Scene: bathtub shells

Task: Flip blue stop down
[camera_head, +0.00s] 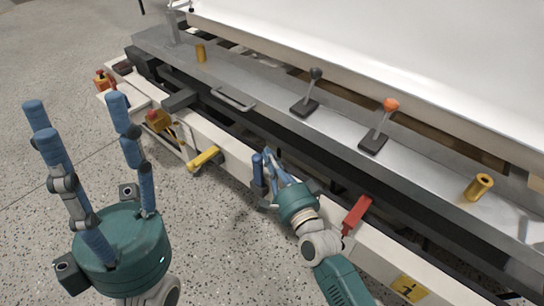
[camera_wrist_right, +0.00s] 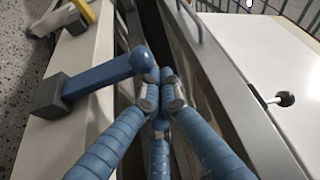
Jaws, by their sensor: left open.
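The blue stop (camera_head: 258,172) stands up from the white rail, near its middle in the head view. In the right wrist view the blue stop (camera_wrist_right: 100,78) is a bar with a round end, reaching from a dark mount toward my fingertips. My right gripper (camera_head: 270,155) is beside it, on its right in the head view. Its fingers (camera_wrist_right: 160,78) are drawn together with tips close to the round end; contact cannot be told. The stop is not between them. My left gripper (camera_head: 75,105) is open and empty, fingers up, over the floor at the left.
A yellow stop (camera_head: 204,158) and a red stop (camera_head: 357,214) sit along the same white rail (camera_head: 232,145). Behind are a grey metal ledge with a black-knobbed lever (camera_head: 310,90), an orange-knobbed lever (camera_head: 380,125) and a handle (camera_head: 233,99). Floor at left is clear.

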